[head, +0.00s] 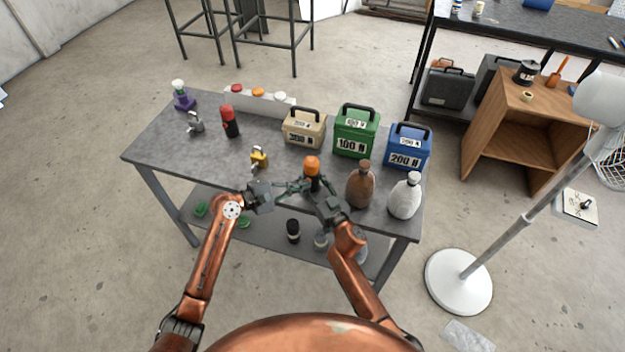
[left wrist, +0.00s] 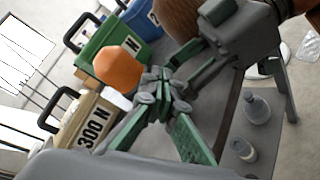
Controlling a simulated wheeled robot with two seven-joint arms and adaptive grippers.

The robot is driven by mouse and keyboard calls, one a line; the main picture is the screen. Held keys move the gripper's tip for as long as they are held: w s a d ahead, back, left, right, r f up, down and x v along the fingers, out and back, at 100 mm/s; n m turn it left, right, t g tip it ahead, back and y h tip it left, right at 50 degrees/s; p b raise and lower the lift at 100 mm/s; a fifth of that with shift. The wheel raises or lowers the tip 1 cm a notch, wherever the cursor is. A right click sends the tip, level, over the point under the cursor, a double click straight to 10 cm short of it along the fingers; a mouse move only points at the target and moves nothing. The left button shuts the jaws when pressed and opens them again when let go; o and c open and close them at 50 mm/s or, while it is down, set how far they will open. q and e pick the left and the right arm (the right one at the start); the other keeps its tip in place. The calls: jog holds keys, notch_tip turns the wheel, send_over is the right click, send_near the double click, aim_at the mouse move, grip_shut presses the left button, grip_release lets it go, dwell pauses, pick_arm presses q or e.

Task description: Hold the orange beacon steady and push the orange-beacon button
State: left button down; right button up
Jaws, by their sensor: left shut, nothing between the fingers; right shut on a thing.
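The orange beacon (head: 312,165) has an orange dome on a dark body and stands near the front of the table. Its dome also shows in the left wrist view (left wrist: 118,70). My right gripper (head: 318,189) is shut on its body from the front right. My left gripper (head: 296,187) is shut and empty, with its green fingers (left wrist: 158,100) close beside the beacon and the right fingers. The fingers hide much of the beacon's body, and I cannot tell whether they touch it. An orange round cap (head: 258,92) sits on a pale panel at the table's back edge; no button shows clearly on the beacon.
Beige (head: 304,128), green (head: 356,131) and blue (head: 408,147) weight boxes stand behind. A brown bottle (head: 360,186) and white bottle (head: 405,196) stand to the right. A yellow item (head: 259,158) and red-topped cylinder (head: 230,122) are on the left.

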pick_arm(q)
jog(key=s+a, duration=0.2)
jog(key=s, duration=0.3)
jog(key=shift+s, duration=0.35)
pick_arm(e)
jog(key=o, duration=1.4)
jog(key=shift+c, duration=0.2)
pick_arm(q)
jog(key=shift+d, duration=0.1)
pick_arm(e)
jog(key=shift+d, duration=0.1)
jog(key=v, duration=1.2)
